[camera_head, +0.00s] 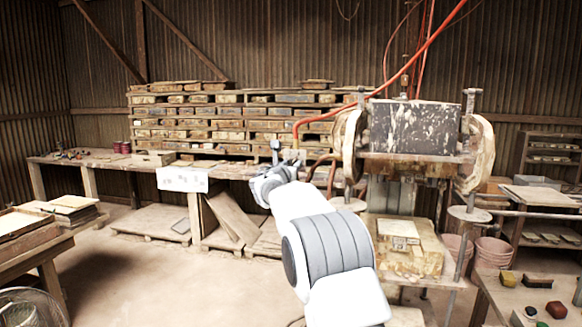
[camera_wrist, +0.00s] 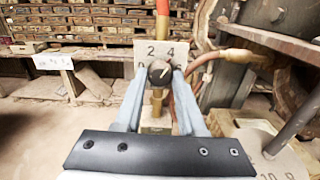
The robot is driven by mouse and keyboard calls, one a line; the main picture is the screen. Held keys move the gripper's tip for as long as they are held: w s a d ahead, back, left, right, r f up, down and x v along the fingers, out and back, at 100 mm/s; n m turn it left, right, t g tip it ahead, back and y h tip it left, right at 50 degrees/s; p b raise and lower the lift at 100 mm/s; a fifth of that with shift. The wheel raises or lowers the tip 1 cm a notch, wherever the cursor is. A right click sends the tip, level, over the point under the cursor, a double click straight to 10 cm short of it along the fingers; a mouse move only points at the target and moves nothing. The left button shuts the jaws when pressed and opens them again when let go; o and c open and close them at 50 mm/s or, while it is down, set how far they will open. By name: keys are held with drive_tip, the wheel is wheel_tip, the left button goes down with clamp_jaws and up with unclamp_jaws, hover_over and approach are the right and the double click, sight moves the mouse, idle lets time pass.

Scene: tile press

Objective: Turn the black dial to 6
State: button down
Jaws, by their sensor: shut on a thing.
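The black dial (camera_wrist: 159,71) sits in front of a pale number plate (camera_wrist: 143,51) in the wrist view. The figures 2 and 4 show above the dial. The lower figures are partly covered by the dial and fingers; a 0 at left and a 6 at right seem to show. A light mark on the dial seems to point to the upper right, toward the 4. My gripper (camera_wrist: 159,77) is shut on the dial, one finger on each side. In the head view the plate (camera_head: 294,156) is beside my gripper, and the dial cannot be made out.
The tile press (camera_head: 415,127) stands right of the plate, with red and orange hoses nearby. A long workbench (camera_head: 100,161) and racks of tile moulds (camera_head: 190,125) are behind. A white sign (camera_head: 182,180) hangs at the bench edge.

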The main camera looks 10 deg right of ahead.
drive_tip(key=m+b, duration=0.5)
drive_tip(key=m, duration=0.1)
drive_tip(key=shift+a+f, duration=0.1)
drive_tip(key=m+b, duration=0.2)
drive_tip(key=m, duration=0.3)
drive_tip(key=shift+m+b, duration=0.3)
drive_tip(key=shift+b, duration=0.05)
drive_tip(key=shift+r, duration=0.2)
drive_tip(key=c, duration=0.5)
unclamp_jaws()
